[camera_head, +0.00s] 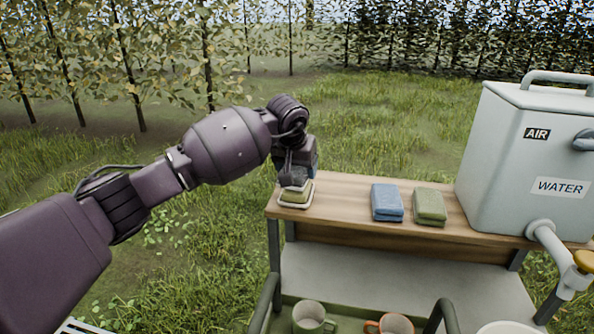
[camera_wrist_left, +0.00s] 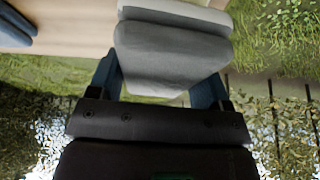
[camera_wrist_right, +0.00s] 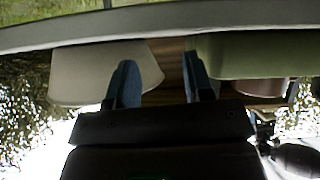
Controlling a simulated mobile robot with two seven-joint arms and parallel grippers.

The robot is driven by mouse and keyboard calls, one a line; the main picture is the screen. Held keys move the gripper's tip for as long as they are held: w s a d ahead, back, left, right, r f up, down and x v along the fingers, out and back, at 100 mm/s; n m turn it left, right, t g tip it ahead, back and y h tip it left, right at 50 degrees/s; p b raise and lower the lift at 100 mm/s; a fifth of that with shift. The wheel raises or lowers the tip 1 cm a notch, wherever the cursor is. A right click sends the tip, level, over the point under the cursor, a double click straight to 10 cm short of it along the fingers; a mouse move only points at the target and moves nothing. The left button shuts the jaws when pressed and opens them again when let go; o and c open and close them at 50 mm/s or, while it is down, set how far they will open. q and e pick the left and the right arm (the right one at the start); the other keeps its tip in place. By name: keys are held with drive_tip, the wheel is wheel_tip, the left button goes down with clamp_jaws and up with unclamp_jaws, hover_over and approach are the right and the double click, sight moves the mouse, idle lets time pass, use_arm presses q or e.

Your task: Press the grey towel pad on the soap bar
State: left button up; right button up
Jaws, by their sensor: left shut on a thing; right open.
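My left gripper (camera_head: 297,170) is at the left end of the wooden table, pointing down. It is shut on the grey towel pad (camera_head: 291,177), which fills the space between the fingers in the left wrist view (camera_wrist_left: 170,55). The yellowish soap bar (camera_head: 294,194) sits in a pale dish (camera_head: 295,204) directly below the pad. The pad appears to be at or just above the soap; contact is hard to tell. My right gripper (camera_wrist_right: 158,88) is open and empty in the right wrist view; it does not show in the head view.
A blue folded towel (camera_head: 387,201) and a green one (camera_head: 430,205) lie mid-table (camera_head: 343,190). A large water tank (camera_head: 520,150) with a tap stands at the right. Below are a green mug (camera_head: 311,317) and an orange-handled mug (camera_head: 392,324). Table space between dish and blue towel is clear.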

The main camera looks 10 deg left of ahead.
sight(306, 171)
use_arm(q)
drive_tip(key=shift+r+p, duration=0.95)
drive_tip(key=shift+r, duration=1.85)
drive_tip(key=shift+d+r+n, duration=0.15)
drive_tip(key=shift+d+n, duration=0.1)
drive_tip(key=shift+n, duration=0.25)
drive_tip(key=shift+s+d+r, duration=0.35)
drive_tip(key=shift+s+d, duration=0.2)
drive_tip(key=shift+s+d+r, duration=0.3)
drive_tip(key=shift+s+d, duration=0.2)
drive_tip(key=shift+s, duration=0.05)
drive_tip(key=s, duration=0.1)
drive_tip(key=s+f, duration=0.1)
drive_tip(key=shift+s, duration=0.4)
drive_tip(key=s+a+f, duration=0.4)
drive_tip(key=s+f, duration=0.4)
drive_tip(key=s, duration=0.1)
drive_tip(key=s+a+f+b, duration=0.1)
drive_tip(key=s+a+f, duration=0.3)
drive_tip(key=s+f, duration=0.3)
drive_tip(key=shift+s+a+f, duration=0.4)
drive_tip(key=shift+s, duration=0.85)
